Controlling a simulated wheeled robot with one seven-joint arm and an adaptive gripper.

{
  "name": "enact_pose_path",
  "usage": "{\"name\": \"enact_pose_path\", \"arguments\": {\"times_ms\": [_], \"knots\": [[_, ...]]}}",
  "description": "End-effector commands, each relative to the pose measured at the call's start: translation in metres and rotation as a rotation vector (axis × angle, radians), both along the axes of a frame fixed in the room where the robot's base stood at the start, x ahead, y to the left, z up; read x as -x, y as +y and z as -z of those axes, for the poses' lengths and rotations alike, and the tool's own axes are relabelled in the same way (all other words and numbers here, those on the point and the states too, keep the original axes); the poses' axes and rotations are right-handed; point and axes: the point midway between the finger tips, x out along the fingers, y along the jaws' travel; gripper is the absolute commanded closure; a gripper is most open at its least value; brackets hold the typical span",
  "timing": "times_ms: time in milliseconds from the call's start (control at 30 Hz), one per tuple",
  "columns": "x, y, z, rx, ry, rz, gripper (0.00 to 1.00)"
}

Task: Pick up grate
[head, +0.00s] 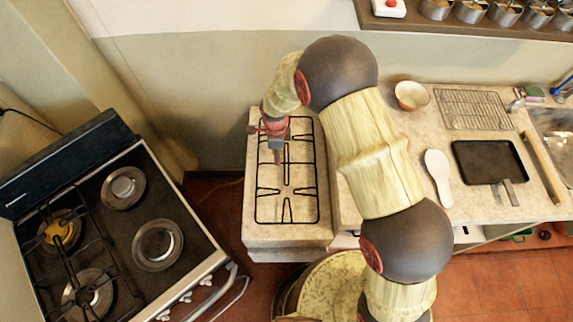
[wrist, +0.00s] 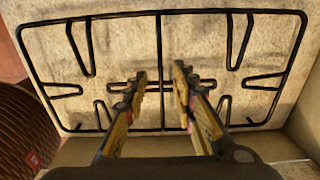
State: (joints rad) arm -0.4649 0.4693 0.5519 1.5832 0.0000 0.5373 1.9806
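The grate (head: 287,190), a black wire rectangle with a middle bar and short inward prongs, lies flat on the pale stone counter section left of my arm. It fills most of the wrist view (wrist: 159,45). My gripper (head: 277,158) points down over the grate's far half in the head view. In the wrist view my gripper (wrist: 160,78) is open, with the grate's middle bar showing in the gap between its two fingers. I cannot tell how far the fingertips are above the bar. The fingers and palm hide part of the grate's near side.
A stove (head: 130,220) with burners and its own black grate stands at the left. The right counter holds a bowl (head: 411,95), a wire rack (head: 473,110), a white paddle (head: 438,176) and a dark pan (head: 488,161). A shelf with metal pots (head: 470,12) hangs above.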

Motion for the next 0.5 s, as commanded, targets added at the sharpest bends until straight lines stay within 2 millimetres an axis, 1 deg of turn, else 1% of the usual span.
{"name": "enact_pose_path", "arguments": {"times_ms": [33,100,267,333,500], "knots": [[0.001,0.0,0.008,0.001,0.002,0.0,0.73],[0.0,0.0,0.014,0.001,0.001,-0.001,0.73],[0.0,0.001,0.025,0.001,0.001,-0.002,0.73],[0.001,0.003,0.033,0.001,0.001,-0.002,0.73],[0.001,0.006,0.058,0.001,0.002,-0.002,0.73]]}}
